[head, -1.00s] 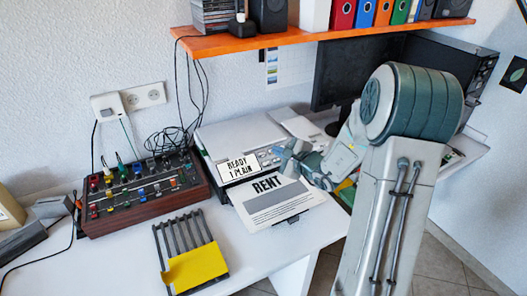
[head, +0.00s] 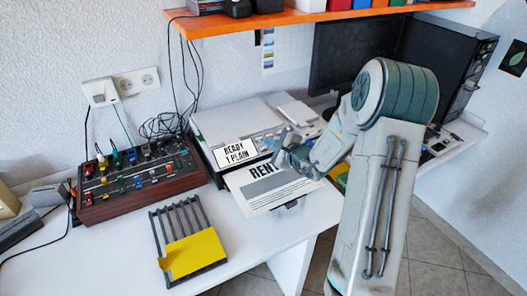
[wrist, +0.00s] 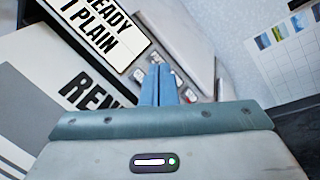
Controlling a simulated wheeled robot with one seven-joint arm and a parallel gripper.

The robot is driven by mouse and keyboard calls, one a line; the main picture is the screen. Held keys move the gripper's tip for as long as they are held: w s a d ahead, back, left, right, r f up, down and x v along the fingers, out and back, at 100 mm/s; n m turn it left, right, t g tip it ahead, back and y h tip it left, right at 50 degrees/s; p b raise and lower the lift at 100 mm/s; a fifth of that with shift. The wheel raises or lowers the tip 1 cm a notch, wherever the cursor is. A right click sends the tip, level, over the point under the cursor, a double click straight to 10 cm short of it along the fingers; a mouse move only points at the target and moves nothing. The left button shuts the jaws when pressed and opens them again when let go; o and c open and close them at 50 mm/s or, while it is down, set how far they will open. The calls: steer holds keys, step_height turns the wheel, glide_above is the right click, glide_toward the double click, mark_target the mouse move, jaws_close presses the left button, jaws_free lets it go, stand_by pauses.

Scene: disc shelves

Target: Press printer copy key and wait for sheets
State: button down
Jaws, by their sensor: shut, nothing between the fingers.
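The printer (head: 225,118) is a pale flat machine on the white desk. Its display (head: 235,152) reads "READY 1 PLAIN"; it also shows in the wrist view (wrist: 95,30). My gripper (head: 282,138) is shut and empty, at the key panel right of the display. In the wrist view the shut fingers (wrist: 160,70) point among several small labelled keys (wrist: 188,95). The fingers hide part of the panel, and I cannot tell whether they touch a key.
A black slotted rack with a yellow card (head: 192,255) stands on the desk in front. A mixer with coloured knobs (head: 135,182) is at left, with cables behind it. An orange shelf (head: 300,18) hangs above. A dark monitor (head: 340,62) stands behind my arm.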

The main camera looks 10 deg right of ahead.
mark_target(263, 149)
steer(key=shift+w+a+f+b, duration=0.1)
steer(key=shift+w+f+b, duration=0.2)
steer(key=shift+f+b, duration=0.25)
steer(key=shift+w+a+f+b, duration=0.1)
steer(key=shift+w+f+b, duration=0.25)
steer(key=shift+f, duration=0.2)
steer(key=shift+f+b, duration=0.15)
steer(key=shift+b, duration=0.15)
stand_by(1.1)
steer(key=shift+w+f+b, duration=0.15)
steer(key=shift+f+b, duration=0.1)
steer(key=shift+b, duration=0.3)
steer(key=shift+w+f+b, duration=0.15)
steer(key=shift+f+b, duration=0.2)
steer(key=shift+b, duration=0.2)
stand_by(0.6)
steer(key=shift+r, duration=0.15)
steer(key=shift+s+r, duration=0.4)
steer(key=shift+r, duration=0.2)
steer(key=shift+r, duration=0.1)
